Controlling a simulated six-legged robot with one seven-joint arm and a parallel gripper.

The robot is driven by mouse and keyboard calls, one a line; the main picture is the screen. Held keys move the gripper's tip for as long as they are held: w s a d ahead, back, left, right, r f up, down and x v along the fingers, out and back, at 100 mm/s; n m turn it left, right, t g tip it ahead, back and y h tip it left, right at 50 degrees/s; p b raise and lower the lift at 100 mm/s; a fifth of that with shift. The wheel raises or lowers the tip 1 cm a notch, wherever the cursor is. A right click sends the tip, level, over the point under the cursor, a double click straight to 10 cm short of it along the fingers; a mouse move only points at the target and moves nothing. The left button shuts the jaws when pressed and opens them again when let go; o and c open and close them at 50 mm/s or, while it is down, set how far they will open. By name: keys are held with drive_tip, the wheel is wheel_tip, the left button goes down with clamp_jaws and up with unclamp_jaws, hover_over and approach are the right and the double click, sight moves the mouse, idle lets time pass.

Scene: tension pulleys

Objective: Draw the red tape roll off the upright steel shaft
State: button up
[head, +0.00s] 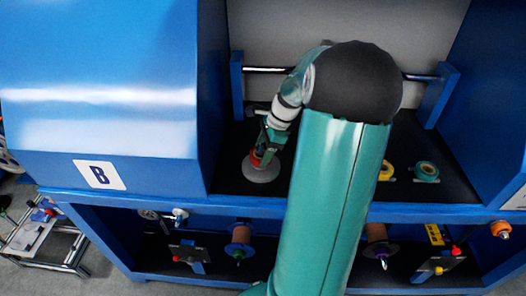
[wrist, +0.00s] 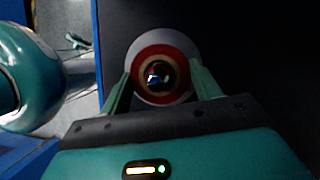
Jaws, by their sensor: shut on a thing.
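The red tape roll (head: 257,158) sits low around the upright shaft, above a pale round base plate (head: 262,173) on the black shelf. In the wrist view the red roll (wrist: 143,85) is a ring with a tan inner band, and the shiny tip of the steel shaft (wrist: 158,75) shows in its centre. My gripper (head: 266,150) reaches down over it. In the wrist view my gripper's green fingers (wrist: 160,90) stand on either side of the roll, shut on it. The shaft's lower part is hidden by the roll.
A yellow roll (head: 386,171) and a teal roll (head: 426,171) lie on the shelf to the right. A steel bar (head: 265,69) crosses behind my arm between blue brackets. Spools hang below the shelf.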

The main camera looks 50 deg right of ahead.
drive_tip(key=shift+r, duration=1.3)
idle(0.8)
drive_tip(key=shift+r, duration=1.65)
drive_tip(key=shift+r, duration=0.1)
drive_tip(key=shift+r, duration=0.85)
drive_tip(key=shift+r, duration=2)
